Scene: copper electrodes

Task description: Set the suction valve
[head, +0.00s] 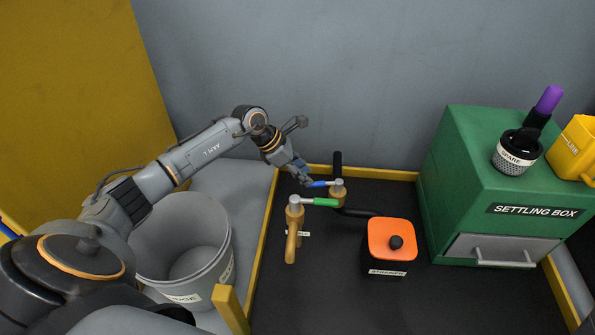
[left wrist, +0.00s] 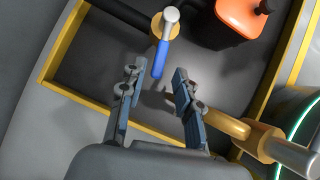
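Two valves stand on the dark tray. The rear one has a blue lever (head: 318,184) on a silver stem. The nearer brass valve (head: 293,235) has a green lever (head: 320,202) pointing right. I cannot read which is the suction valve. My left gripper (head: 305,181) is at the free end of the blue lever. In the left wrist view, the gripper (left wrist: 155,82) is open, and the blue lever (left wrist: 160,59) lies just ahead of and between its fingertips, without visible contact. The nearer valve's brass body (left wrist: 222,124) shows beside the right finger. My right gripper is out of view.
A black strainer with an orange lid (head: 391,239) stands right of the valves. The green settling box (head: 460,165) is farther right, with a purple-topped spare item (head: 515,155) on it. A grey bucket (head: 165,255) stands left of the tray's yellow rim (head: 262,235).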

